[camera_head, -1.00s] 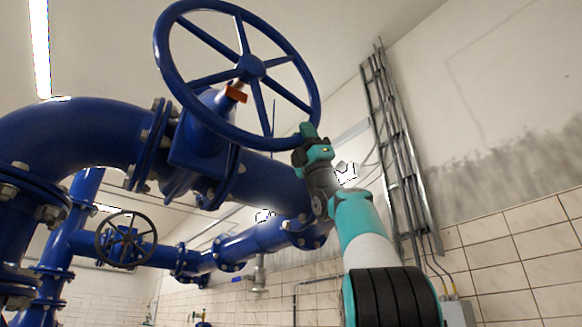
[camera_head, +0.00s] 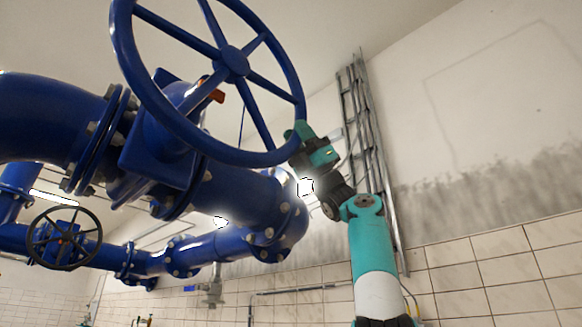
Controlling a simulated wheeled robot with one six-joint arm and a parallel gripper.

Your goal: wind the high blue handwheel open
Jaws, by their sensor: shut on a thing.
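The high blue handwheel (camera_head: 234,63) is large and fills the upper left of the head view. Its hub and several spokes show, and its top edge is cut off by the picture. My gripper (camera_head: 293,146) is at the lower right of the wheel's rim, shut on the rim. My teal and white arm comes up to it from the bottom right. The part of the rim between the jaws is hidden. An orange piece (camera_head: 209,93) shows behind the hub, on the blue valve body (camera_head: 160,165).
Thick blue flanged pipes (camera_head: 45,118) run behind and below the wheel. A smaller dark handwheel (camera_head: 64,238) sits at lower left. Metal conduits (camera_head: 365,150) climb the wall behind my arm. The tiled wall (camera_head: 480,265) at right is clear.

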